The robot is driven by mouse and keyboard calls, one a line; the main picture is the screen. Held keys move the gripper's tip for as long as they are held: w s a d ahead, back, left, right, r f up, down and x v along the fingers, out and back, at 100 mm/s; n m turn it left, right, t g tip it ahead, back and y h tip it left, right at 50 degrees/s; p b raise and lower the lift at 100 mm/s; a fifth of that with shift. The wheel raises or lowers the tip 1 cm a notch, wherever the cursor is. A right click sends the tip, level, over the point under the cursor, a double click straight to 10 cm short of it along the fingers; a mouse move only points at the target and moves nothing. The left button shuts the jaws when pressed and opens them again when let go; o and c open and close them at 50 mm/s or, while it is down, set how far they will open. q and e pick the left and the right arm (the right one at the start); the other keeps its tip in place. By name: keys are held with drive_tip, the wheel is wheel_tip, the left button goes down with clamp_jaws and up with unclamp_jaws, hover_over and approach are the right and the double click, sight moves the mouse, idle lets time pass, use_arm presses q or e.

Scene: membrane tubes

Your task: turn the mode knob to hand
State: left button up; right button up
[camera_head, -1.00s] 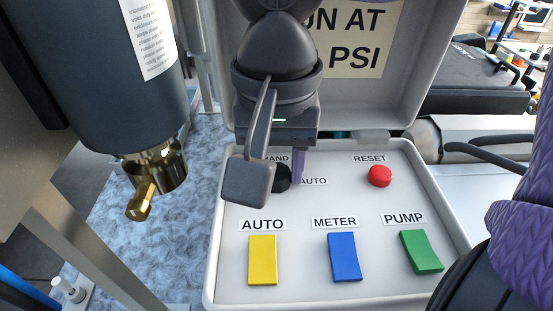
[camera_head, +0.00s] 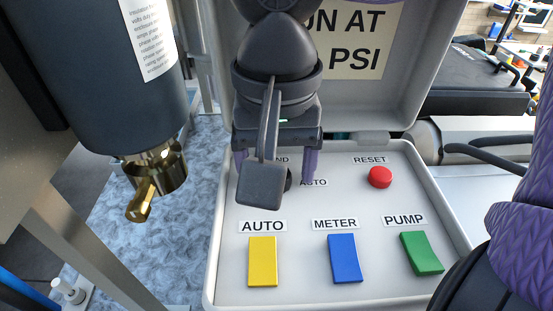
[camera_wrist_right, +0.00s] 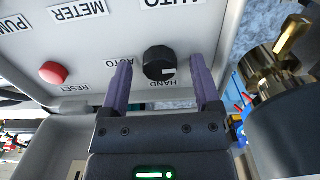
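The black mode knob (camera_wrist_right: 158,63) stands on the light grey panel, between the two purple fingers of my right gripper (camera_wrist_right: 160,76) in the right wrist view. The fingers are spread, with a gap on each side of the knob. A pale mark shows on the knob's side towards the HAND label (camera_wrist_right: 166,84); the AUTO label (camera_wrist_right: 118,62) lies to its left. In the head view my right gripper (camera_head: 276,168) hangs over the knob (camera_head: 289,180), which is mostly hidden behind a dark block on the wrist. My left gripper is not in view.
A red reset button (camera_head: 380,177) is right of the knob. Yellow (camera_head: 262,261), blue (camera_head: 344,257) and green (camera_head: 421,252) switches line the panel's front. The raised lid (camera_head: 400,105) stands behind. A dark cylinder with a brass fitting (camera_head: 155,172) hangs at the left.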

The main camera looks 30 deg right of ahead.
wheel_tip(320, 180, up, 10)
drive_tip(key=p, duration=0.2)
idle(0.4)
